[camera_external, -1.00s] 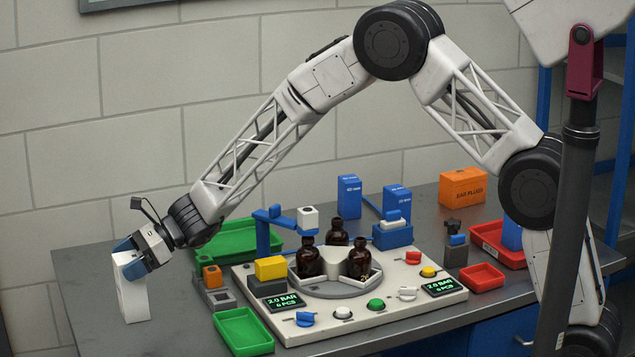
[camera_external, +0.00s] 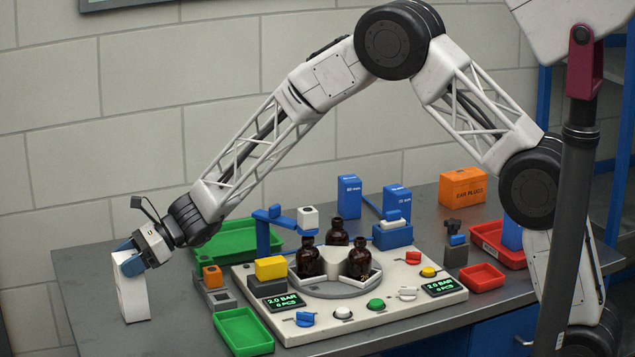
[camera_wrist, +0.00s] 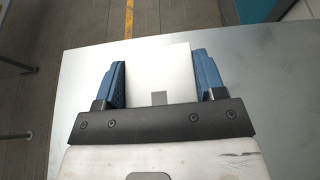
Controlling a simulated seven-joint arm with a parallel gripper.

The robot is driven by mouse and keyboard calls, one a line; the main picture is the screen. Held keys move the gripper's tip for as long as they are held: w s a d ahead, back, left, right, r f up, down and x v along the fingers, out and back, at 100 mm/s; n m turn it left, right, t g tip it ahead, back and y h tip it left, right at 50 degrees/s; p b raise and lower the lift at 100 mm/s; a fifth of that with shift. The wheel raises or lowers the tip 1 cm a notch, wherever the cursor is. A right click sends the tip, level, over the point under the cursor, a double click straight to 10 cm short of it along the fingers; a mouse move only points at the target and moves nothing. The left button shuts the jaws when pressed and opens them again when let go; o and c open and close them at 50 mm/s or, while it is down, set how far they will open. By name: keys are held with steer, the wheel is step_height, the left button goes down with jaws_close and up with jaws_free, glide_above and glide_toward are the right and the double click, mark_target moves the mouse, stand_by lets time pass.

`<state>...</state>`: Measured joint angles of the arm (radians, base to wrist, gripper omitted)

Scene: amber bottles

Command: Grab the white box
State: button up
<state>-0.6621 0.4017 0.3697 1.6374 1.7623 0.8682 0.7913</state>
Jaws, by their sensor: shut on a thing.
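The white box (camera_external: 134,296) stands upright at the left end of the grey table in the external view. My gripper (camera_external: 131,262) is at its upper part, with the blue fingers on its sides. In the wrist view, the white box (camera_wrist: 160,72) lies between the two blue fingers of my gripper (camera_wrist: 161,82), which is shut on it. A small grey square shows on the box near the gripper's black bar. The box's lower end appears to rest on the table.
A green tray (camera_external: 243,333) and a small grey fixture with an orange block (camera_external: 212,277) stand right of the box. A light panel (camera_external: 400,312) carries several amber bottles (camera_external: 359,260). The table's left edge is close to the box.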

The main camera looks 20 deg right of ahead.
step_height(320, 180, up, 10)
steer(key=shift+f, duration=0.1)
stand_by(0.4)
